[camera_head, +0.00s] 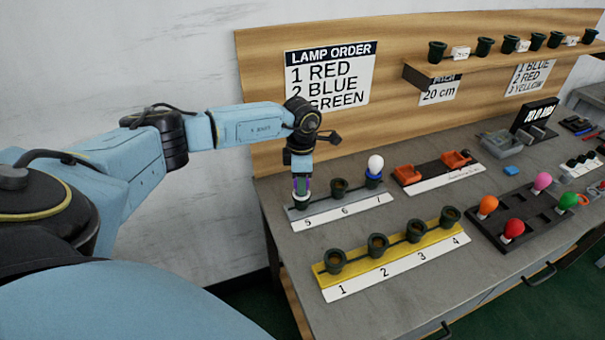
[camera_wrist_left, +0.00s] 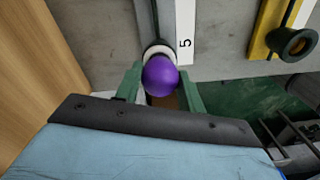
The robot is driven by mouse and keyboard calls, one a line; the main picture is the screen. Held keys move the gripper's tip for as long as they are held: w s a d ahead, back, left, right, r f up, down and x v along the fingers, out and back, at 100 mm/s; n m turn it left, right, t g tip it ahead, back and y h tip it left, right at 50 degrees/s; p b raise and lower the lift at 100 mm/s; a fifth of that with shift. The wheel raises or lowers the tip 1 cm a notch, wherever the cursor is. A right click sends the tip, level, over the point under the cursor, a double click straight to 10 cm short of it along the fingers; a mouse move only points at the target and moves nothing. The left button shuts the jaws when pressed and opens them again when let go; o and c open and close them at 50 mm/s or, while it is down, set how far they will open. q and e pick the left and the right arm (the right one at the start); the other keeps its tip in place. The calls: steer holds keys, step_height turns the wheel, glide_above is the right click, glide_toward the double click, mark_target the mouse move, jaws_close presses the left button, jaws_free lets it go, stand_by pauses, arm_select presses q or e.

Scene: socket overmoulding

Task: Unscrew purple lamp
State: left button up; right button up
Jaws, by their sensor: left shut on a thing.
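The purple lamp (camera_wrist_left: 160,76) sits upright at the position marked 5 on the grey strip (camera_head: 337,211). In the head view only a little purple shows between the fingers. My left gripper (camera_head: 302,190) comes down on it from above, with a green finger on each side of the bulb. It also shows in the left wrist view (camera_wrist_left: 160,88), shut on the lamp. The lamp's base and socket are mostly hidden by the bulb and fingers. My right gripper is not in view.
Socket 6 (camera_head: 339,188) is empty, and a white lamp (camera_head: 375,164) stands at 7. A yellow strip (camera_head: 325,281) with empty sockets lies in front. A dark tray (camera_head: 484,228) with coloured lamps is at right. A wooden back panel stands close behind the gripper.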

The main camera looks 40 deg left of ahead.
arm_select(q)
steer(key=shift+r+n+p, duration=0.15)
steer(key=shift+n+p, duration=0.2)
steer(key=shift+n, duration=0.95)
steer(key=n+p, duration=0.1)
steer(key=n, duration=0.1)
steer(key=shift+n+p, duration=0.3)
steer(key=shift+p, duration=0.05)
steer(key=shift+n+p, duration=0.3)
steer(key=shift+n, duration=0.5)
